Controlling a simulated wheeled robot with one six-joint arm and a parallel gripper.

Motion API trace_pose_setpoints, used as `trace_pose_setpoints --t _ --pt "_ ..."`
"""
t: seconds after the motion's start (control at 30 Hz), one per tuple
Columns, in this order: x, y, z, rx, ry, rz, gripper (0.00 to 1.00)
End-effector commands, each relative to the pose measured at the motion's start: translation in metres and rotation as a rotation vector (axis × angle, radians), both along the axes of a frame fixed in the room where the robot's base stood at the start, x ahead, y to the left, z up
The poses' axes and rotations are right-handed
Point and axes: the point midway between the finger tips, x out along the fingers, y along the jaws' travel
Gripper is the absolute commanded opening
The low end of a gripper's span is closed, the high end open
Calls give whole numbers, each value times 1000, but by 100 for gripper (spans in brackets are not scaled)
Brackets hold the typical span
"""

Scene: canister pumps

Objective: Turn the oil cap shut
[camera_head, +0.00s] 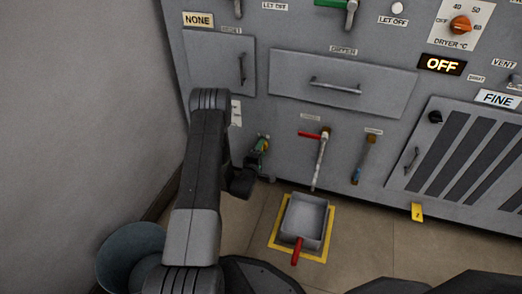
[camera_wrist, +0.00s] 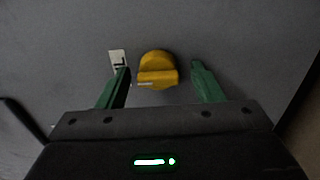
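The oil cap (camera_wrist: 156,62) is a round yellow knob with a raised grip bar on the grey machine front. In the wrist view its bar lies nearly level, with a small pale mark at its lower left. My gripper (camera_wrist: 160,72) is open, with one green finger on each side of the cap and a visible gap to both. I cannot tell how far the fingertips stand from the panel. In the head view my gripper (camera_head: 259,158) is low at the machine's left, and only a bit of the cap (camera_head: 265,143) shows past it.
A small white label (camera_wrist: 118,60) is left of the cap. In the head view a red-handled valve (camera_head: 309,135) with a pipe is to the right. A grey tray (camera_head: 305,219) with a red handle sits on the floor. A bucket (camera_head: 130,256) stands by the left wall.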

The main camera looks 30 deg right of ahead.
Motion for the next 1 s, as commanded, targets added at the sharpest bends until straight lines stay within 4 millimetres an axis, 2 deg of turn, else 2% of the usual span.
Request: trace_pose_setpoints --t 0.23,0.37,0.8,1.0 --pt "0 0 1 -2 -3 1 60" --pt "-6 9 2 1 0 2 60" --pt "-64 82 3 1 2 3 60" --pt "-81 103 2 0 0 1 60"
